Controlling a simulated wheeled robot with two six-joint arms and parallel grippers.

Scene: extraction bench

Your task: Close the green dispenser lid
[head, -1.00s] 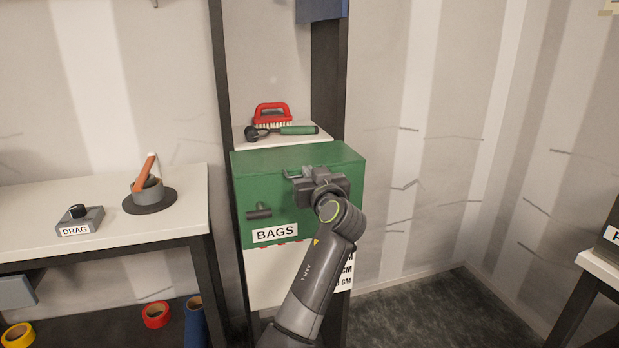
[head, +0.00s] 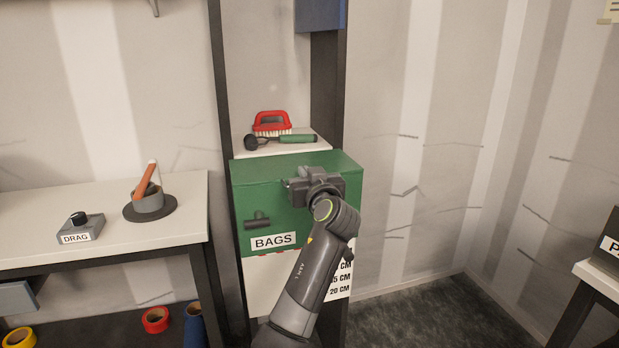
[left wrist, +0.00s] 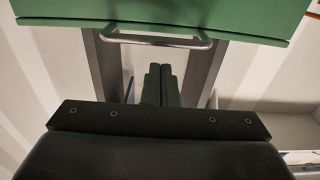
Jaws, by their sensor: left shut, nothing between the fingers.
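The green dispenser (head: 245,200), labelled BAGS, stands in the middle of the head view. Its green lid (head: 260,163) shows as the top surface; I cannot tell whether a gap remains under it. My left gripper (left wrist: 160,75) is shut and empty. In the head view its body covers part of the dispenser's front, with the fingers hidden behind it. In the left wrist view a metal bar handle (left wrist: 155,40) hangs along the edge of a green panel (left wrist: 200,15), just beyond the fingertips; I cannot tell whether they touch. My right gripper is not in view.
A black knob (head: 257,221) sticks out of the dispenser's front. A red brush (head: 272,122) and a green-handled tool (head: 297,139) lie on the white shelf behind.

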